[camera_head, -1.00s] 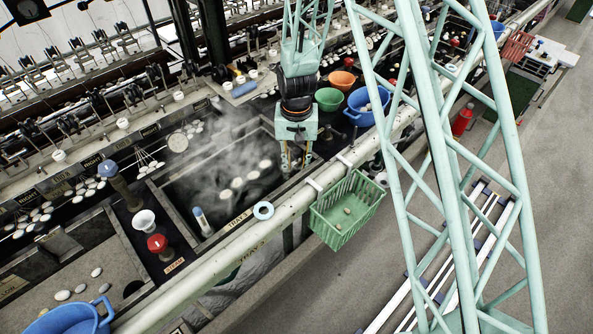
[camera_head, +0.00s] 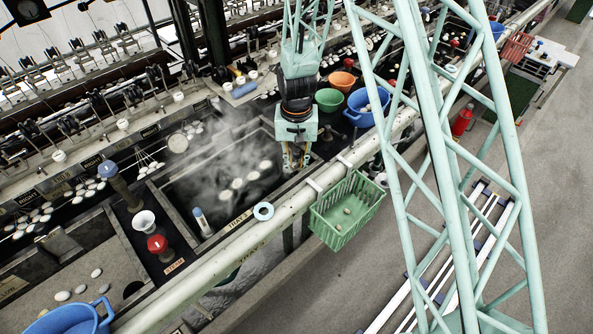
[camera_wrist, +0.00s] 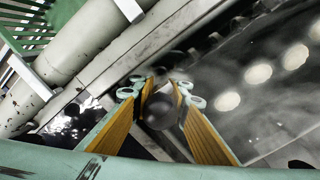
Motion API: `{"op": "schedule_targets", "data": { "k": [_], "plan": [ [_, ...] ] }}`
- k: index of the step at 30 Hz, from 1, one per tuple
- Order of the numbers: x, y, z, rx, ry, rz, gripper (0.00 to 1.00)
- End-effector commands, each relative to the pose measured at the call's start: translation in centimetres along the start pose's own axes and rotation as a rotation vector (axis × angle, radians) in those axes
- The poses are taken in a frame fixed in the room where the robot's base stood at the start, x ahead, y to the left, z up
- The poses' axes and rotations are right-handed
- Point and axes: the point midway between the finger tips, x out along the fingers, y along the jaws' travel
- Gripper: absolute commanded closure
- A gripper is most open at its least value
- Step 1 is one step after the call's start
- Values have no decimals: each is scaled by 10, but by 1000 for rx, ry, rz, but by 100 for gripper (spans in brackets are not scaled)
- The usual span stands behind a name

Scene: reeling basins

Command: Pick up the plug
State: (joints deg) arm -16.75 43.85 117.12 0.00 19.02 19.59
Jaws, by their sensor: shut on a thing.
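The plug (camera_wrist: 160,112) shows in the wrist view as a dark, rounded, blurred thing between the two yellow-padded fingers. My gripper (camera_wrist: 163,90) is shut on it, with a finger on each side. In the head view my gripper (camera_head: 296,165) points down at the right end of the steaming basin, close to the rail. The plug cannot be made out in the head view, where the fingers and the basin edge hide it.
The steaming basin (camera_head: 165,197) holds several pale cocoons. A pale rail (camera_head: 232,246) runs along its front, with a green basket (camera_head: 335,228) hanging outside.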

Motion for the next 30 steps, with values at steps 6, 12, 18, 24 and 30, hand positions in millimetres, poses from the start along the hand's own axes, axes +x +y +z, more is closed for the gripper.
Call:
{"op": "schedule_targets", "data": {
  "k": [6, 12, 18, 24, 30],
  "plan": [
    [0, 0, 0, 0, 0, 0, 100],
    [-4, 0, 0, 0, 1, 0, 100],
    [-18, 0, -1, 0, 1, 0, 100],
    [-40, 0, -1, 0, 2, -1, 100],
    [-66, 0, 0, 0, 2, -1, 100]
  ]
}}
